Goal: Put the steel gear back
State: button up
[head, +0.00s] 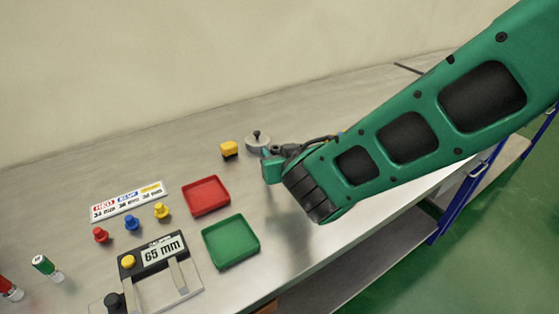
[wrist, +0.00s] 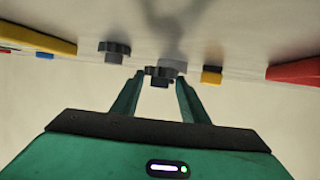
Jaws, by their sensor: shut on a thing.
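In the wrist view my gripper (wrist: 160,82) has its two green fingers on either side of a small dark toothed gear (wrist: 158,72), which I take to be the steel gear. It is shut on this gear and appears to hold it clear of the bench. In the head view my gripper (head: 270,163) is over the bench, just right of and nearer than a grey disc (head: 257,143) with a dark knob. The held gear is not clear there. The grey disc also shows behind the held gear in the wrist view (wrist: 173,65).
Another dark toothed piece with a grey hub (wrist: 115,48) stands beside the held gear. A yellow-and-black block (head: 229,149) is left of the disc. A red tray (head: 206,195), a green tray (head: 231,241) and a 65 mm gauge (head: 163,249) lie nearer. My arm hides the bench's right part.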

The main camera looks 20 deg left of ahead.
jog(key=shift+f, duration=1.25)
jog(key=shift+f, duration=0.1)
jog(key=o, duration=1.3)
jog(key=shift+f, duration=0.1)
jog(key=shift+o, duration=0.2)
jog(key=v, duration=1.2)
